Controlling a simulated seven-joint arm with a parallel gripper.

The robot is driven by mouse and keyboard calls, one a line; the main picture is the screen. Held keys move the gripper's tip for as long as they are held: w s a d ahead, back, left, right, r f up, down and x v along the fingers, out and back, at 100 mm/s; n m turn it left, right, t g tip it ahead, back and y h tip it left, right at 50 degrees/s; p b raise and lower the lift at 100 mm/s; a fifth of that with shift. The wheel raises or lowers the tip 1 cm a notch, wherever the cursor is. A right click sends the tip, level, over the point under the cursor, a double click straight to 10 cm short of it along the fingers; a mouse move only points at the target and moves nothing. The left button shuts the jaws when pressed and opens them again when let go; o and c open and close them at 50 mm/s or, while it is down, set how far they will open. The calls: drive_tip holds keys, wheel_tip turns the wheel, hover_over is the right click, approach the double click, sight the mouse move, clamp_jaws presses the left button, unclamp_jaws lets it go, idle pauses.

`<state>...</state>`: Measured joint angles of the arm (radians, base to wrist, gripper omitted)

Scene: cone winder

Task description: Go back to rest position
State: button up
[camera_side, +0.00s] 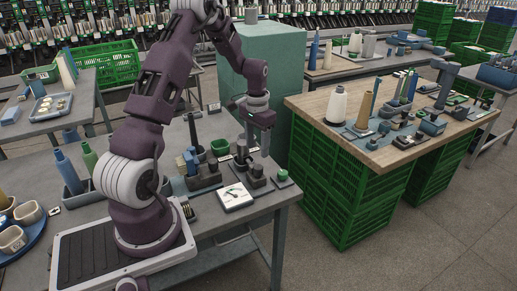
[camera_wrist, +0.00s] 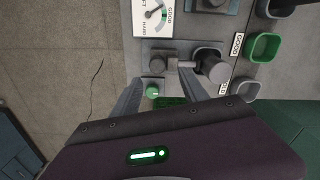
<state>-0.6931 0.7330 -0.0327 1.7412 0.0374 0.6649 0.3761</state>
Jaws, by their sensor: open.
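My gripper (camera_side: 258,140) hangs from my purple arm above the right end of the grey work table (camera_side: 265,200). In the wrist view my gripper (camera_wrist: 165,94) shows two grey fingers spread apart, with no object held between them. Below it is a dark grey device with a cylindrical knob (camera_wrist: 214,67). A round green button (camera_wrist: 153,91) shows between the fingers, and it also appears at the table's right end in the side view (camera_side: 282,176). I cannot tell how high the fingertips are above these parts.
A dial gauge (camera_side: 236,196) marked HARD and GOOD lies by the table's front edge. A green-lined cup (camera_wrist: 264,47) stands near the device. A teal cabinet (camera_side: 275,65) is behind my gripper.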

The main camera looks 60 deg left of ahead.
drive_tip(key=s+d+r+m+t+y, duration=0.1)
drive_tip(key=s+d+r, duration=0.1)
drive_tip(key=d+r, duration=0.65)
drive_tip(key=s+d+r+t, duration=0.1)
drive_tip(key=s+d+r, duration=0.1)
drive_tip(key=d+r, duration=0.6)
drive_tip(key=s+d+r+m+t, duration=0.1)
drive_tip(key=s+d+r, duration=0.1)
drive_tip(key=s+d, duration=0.3)
drive_tip(key=s+d+r+m+t+h, duration=0.1)
drive_tip(key=s+d, duration=0.4)
drive_tip(key=s, duration=0.7)
wheel_tip(320, 180, up, 2)
drive_tip(key=shift+d+r+t, duration=0.15)
drive_tip(key=shift+d+t, duration=0.1)
drive_tip(key=shift+t, duration=0.55)
drive_tip(key=shift+w, duration=0.1)
